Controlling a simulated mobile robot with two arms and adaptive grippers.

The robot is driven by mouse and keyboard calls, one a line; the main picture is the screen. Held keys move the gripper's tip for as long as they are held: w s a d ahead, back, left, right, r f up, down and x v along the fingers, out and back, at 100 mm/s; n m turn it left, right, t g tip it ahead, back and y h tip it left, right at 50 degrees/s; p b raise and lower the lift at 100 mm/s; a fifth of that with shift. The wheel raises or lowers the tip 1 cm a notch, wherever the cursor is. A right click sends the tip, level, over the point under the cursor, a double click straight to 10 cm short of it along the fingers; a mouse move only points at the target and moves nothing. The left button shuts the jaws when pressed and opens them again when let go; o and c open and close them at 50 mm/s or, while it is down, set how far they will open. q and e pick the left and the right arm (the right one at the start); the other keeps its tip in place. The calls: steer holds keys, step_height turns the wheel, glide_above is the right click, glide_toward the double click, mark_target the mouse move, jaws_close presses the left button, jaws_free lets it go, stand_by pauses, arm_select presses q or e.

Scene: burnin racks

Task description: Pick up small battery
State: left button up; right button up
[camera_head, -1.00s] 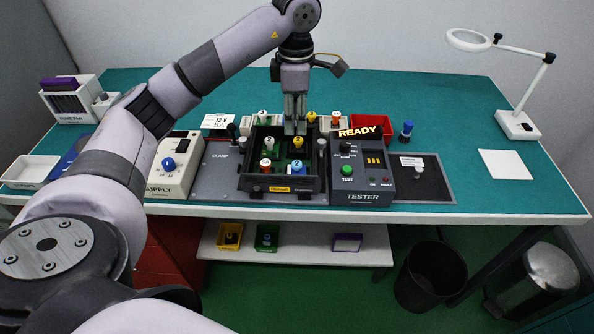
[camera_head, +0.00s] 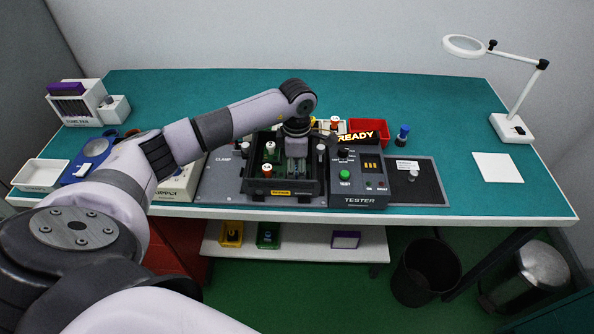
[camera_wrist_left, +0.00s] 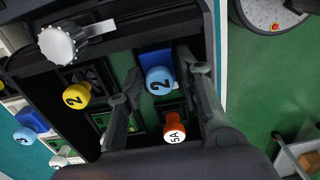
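A dark open tray (camera_head: 254,186) in the middle of the bench holds several upright capped pieces. My left gripper (camera_head: 296,168) is lowered into its front right part in the head view. In the left wrist view the gripper (camera_wrist_left: 168,76) is open. Between its fingers is a blue-capped piece marked 2 (camera_wrist_left: 158,81); contact is not visible. An orange piece marked 5A (camera_wrist_left: 174,132) sits close by, and a yellow-capped piece marked 2 (camera_wrist_left: 76,95) is to the left. No label shows which piece is the small battery. My right gripper is not in view.
A tester (camera_head: 360,199) with a lit READY sign stands right of the tray. A red bin (camera_head: 370,127) and a blue-capped piece (camera_head: 402,134) are behind it. A silver clamp knob (camera_wrist_left: 58,46) is on the tray's edge. The bench's right side is mostly clear.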

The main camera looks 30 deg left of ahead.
arm_select(q)
steer(key=shift+f, duration=0.25)
steer(key=shift+c, duration=0.5)
steer(key=shift+r, duration=0.1)
jaws_close()
